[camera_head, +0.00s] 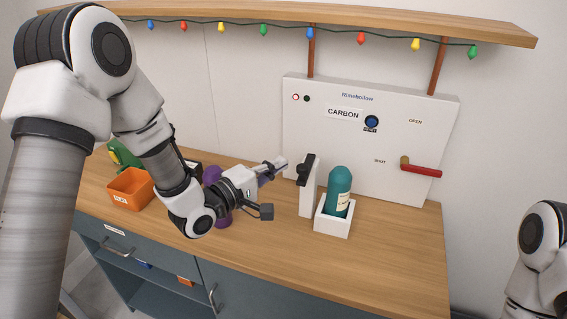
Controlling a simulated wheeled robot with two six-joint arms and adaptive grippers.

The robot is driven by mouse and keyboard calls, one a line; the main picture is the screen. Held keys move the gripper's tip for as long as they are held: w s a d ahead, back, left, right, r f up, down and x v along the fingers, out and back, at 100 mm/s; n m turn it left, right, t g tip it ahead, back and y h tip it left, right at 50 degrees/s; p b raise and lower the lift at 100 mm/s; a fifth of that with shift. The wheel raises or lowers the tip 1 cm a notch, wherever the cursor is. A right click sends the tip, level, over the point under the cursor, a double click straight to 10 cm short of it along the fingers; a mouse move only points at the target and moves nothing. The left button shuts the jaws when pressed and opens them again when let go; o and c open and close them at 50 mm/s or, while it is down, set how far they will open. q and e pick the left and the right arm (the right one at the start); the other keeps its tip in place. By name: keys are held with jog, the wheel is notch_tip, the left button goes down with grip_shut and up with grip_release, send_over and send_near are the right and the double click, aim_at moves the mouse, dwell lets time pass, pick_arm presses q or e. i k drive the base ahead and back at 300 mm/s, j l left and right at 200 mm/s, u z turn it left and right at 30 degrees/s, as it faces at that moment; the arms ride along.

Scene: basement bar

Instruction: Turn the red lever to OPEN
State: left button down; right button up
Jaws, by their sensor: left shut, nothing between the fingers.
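The red lever (421,170) sits at the right side of a white panel (330,110) and turns on a brass-coloured pivot. It points right, nearly level, next to the "SHUT" label (380,161). The "OPEN" label (415,121) is above the lever. My left gripper (283,161) is shut and empty in front of the panel's lower left, well left of the lever and apart from it. My right arm shows at the lower right edge, but its gripper is out of view.
A teal bottle (340,184) stands in a white holder (333,224) beside a white post with a black clamp (307,170). A purple object (213,177) is partly behind my left arm. An orange bin (130,189) is at the left. The counter's right part is clear. A shelf (330,16) hangs above.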

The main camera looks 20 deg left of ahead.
aim_at(405, 165)
jog(key=l+u, duration=0.35)
jog(key=l, duration=0.9)
jog(key=k+j, duration=0.25)
jog(key=k, duration=0.25)
